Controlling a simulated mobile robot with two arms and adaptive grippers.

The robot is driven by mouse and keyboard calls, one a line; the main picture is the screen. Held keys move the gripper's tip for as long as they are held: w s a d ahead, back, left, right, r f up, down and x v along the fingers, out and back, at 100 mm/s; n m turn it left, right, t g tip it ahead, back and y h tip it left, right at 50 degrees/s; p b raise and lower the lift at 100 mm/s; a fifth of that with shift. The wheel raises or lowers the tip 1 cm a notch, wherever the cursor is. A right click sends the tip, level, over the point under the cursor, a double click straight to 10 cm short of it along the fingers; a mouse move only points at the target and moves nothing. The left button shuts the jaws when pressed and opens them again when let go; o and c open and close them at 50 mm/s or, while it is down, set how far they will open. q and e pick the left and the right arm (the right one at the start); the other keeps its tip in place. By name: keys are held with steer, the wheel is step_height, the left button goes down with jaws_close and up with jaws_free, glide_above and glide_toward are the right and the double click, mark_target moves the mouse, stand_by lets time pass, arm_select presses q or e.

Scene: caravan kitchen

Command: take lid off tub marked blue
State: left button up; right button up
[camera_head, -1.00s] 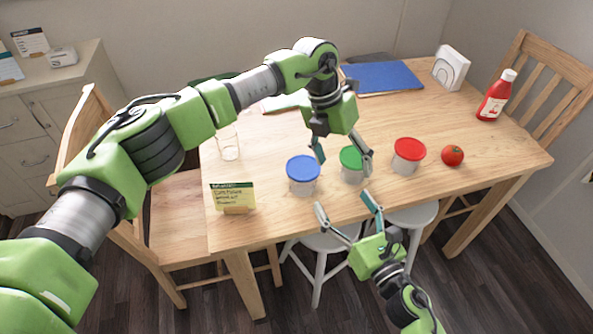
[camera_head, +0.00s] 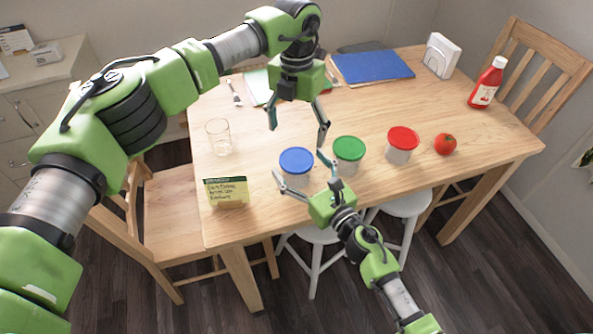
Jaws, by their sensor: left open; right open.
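The tub with the blue lid (camera_head: 297,161) stands upright on the table, its lid on. The tub with the green lid (camera_head: 348,150) and the tub with the red lid (camera_head: 402,142) stand in a row to its right. My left gripper (camera_head: 298,128) is open and empty above and behind the blue-lidded tub, fingers pointing down. My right gripper (camera_head: 299,174) is open at the front of the blue-lidded tub, one finger to each side of it in the picture. I cannot tell whether its fingers touch the tub.
A tomato (camera_head: 445,144), a ketchup bottle (camera_head: 487,83) and a napkin holder (camera_head: 442,55) stand to the right. A glass (camera_head: 219,137) and a yellow note card (camera_head: 227,191) are on the left. A blue folder (camera_head: 372,67) lies at the back. The wooden table (camera_head: 460,110) has free room at right.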

steer(key=shift+x, duration=1.25)
steer(key=c, duration=1.5)
arm_select(q)
steer(key=shift+o, duration=0.7)
arm_select(e)
steer(key=shift+c, duration=1)
arm_select(q)
steer(key=n+t, duration=0.1)
steer(key=n, duration=1)
glide_toward(296, 158)
steer(key=shift+y, duration=0.3)
steer(key=f, duration=0.7)
steer(key=shift+w+d+f, duration=0.1)
steer(key=shift+w+f, duration=0.15)
steer(key=shift+f, duration=0.1)
